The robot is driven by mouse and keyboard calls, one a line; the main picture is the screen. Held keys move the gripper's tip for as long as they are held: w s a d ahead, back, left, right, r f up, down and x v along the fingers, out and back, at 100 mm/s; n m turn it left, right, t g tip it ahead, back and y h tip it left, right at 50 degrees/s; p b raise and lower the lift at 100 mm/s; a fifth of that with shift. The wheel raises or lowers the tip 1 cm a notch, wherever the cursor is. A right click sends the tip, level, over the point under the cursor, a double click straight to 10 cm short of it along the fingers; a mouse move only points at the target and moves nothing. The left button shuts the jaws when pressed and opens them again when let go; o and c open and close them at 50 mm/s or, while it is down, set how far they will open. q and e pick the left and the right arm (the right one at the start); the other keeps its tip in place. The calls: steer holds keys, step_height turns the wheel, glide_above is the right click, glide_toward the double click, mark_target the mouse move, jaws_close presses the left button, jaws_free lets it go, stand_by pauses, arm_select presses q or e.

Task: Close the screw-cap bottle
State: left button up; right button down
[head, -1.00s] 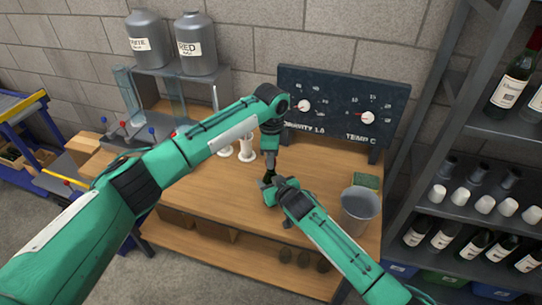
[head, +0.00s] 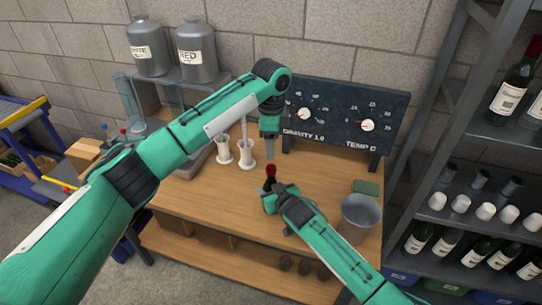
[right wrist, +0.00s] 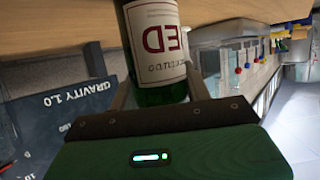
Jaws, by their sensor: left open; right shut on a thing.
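The dark green bottle (head: 269,184) stands on the wooden bench. A dark red cap (head: 270,169) sits on top of its neck; how tightly it sits cannot be told. My right gripper (head: 271,197) is shut on the bottle from the front right. In the right wrist view, which is upside down, the bottle (right wrist: 162,97) stands between the fingers with a white label reading RED. My left gripper (head: 269,157) is open and empty, pointing down just above the cap.
A dark gauge board (head: 345,112) stands behind the bottle. A grey bucket (head: 357,217) and a green sponge (head: 366,188) are to the right. Two white cylinders (head: 245,156) stand to the left. A bottle rack (head: 470,150) is at the far right.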

arm_select(q)
step_height(320, 180, up, 4)
steer(key=shift+f, duration=0.25)
arm_select(e)
steer(key=c, duration=0.6)
jaws_free()
steer(key=shift+s, duration=0.1)
arm_select(q)
step_height(320, 180, down, 2)
steer(key=shift+b, duration=1)
arm_select(e)
steer(key=v, duration=1.3)
steer(key=shift+s+d+r, duration=0.1)
steer(key=shift+s+d, duration=0.1)
steer(key=shift+s, duration=0.05)
arm_select(q)
steer(key=shift+f, duration=0.1)
